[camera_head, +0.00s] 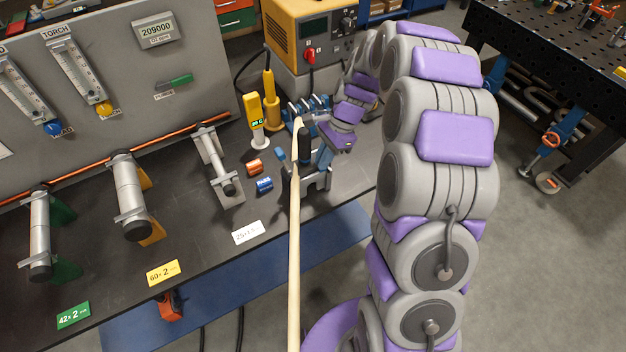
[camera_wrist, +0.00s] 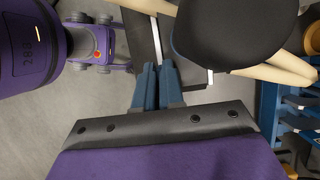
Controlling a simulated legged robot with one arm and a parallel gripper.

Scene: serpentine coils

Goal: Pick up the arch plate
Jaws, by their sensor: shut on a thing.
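My gripper (camera_head: 321,163) reaches down over the far right part of the dark bench. In the wrist view its two blue fingers (camera_wrist: 157,70) are close together and shut on a thin edge, which I take to be the arch plate. In the head view a small grey arch-like piece (camera_head: 318,181) shows just below the fingers, seemingly the same plate.
A long pale pole (camera_head: 294,260) rises in front of the gripper. Stands with silver tubes (camera_head: 130,195), a yellow meter (camera_head: 256,112), an orange roll (camera_head: 254,167) and a blue roll (camera_head: 264,184) lie to the left. A yellow machine (camera_head: 305,40) stands behind.

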